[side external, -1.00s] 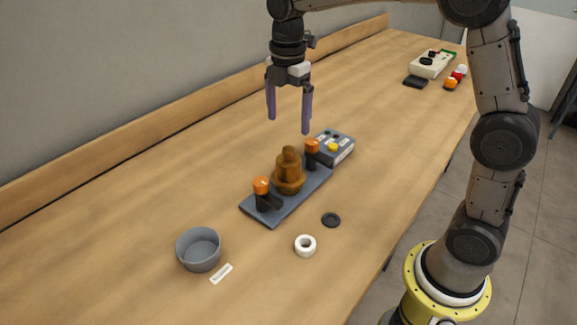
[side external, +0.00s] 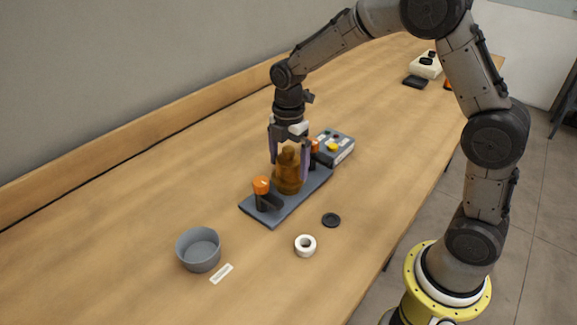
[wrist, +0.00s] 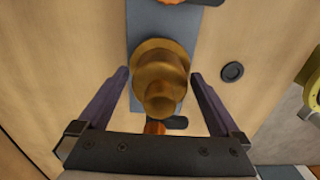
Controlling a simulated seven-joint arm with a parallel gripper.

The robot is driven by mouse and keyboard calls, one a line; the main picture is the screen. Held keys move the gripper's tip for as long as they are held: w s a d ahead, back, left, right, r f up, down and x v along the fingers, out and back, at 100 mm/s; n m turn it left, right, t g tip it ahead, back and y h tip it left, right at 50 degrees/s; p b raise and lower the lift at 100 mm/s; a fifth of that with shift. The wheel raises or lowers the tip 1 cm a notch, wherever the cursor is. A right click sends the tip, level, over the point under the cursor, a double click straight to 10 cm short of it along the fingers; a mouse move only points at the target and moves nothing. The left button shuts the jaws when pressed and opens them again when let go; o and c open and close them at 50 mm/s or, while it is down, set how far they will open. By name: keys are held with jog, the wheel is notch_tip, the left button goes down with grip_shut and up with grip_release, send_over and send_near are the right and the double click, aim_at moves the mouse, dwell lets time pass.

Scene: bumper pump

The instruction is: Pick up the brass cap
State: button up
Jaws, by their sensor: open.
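The brass cap (side external: 288,171) is a brown-gold stepped piece with a narrow knob on top and a wider base. It stands upright on the dark grey plate (side external: 272,216), between two black posts with orange tops. My gripper (side external: 288,173) is open and lowered around it, one purple finger on each side. In the wrist view the cap (wrist: 158,80) lies between the open fingers (wrist: 160,84), with a gap on both sides. I cannot tell whether either finger touches it.
The near orange-topped post (side external: 261,186) stands just left of the cap; the far one (side external: 315,147) is partly hidden by a finger. A grey box with buttons (side external: 336,147) sits behind. A grey bowl (side external: 199,250), white ring (side external: 305,245) and black disc (side external: 331,220) lie in front.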

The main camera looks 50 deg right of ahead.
jog(key=shift+f, duration=0.15)
grip_shut()
dwell(0.4)
